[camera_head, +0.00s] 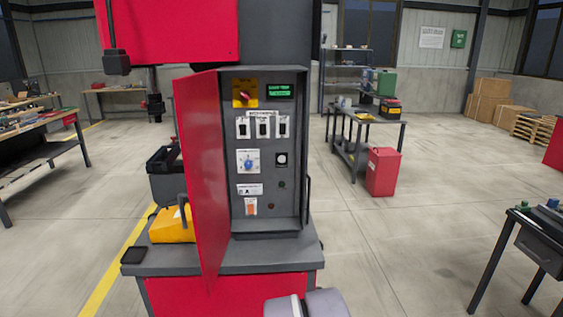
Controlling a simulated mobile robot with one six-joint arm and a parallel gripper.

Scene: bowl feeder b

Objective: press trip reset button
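An open electrical cabinet (303,120) stands on a grey and red machine base, with its red door (203,165) swung out to the left. Its panel carries a red and yellow rotary switch (244,95), a green display (280,91), three breakers (263,128) in a row, a blue knob (249,163), a black round button (281,159) with a pale surround, and an orange rocker (251,208). I cannot read which control is the trip reset. A grey and white part of my arm shows at the bottom edge; my gripper is not in view.
A yellow case (172,226) sits on the base's left ledge. A red bin (383,172) and a workbench (352,145) stand behind to the right.

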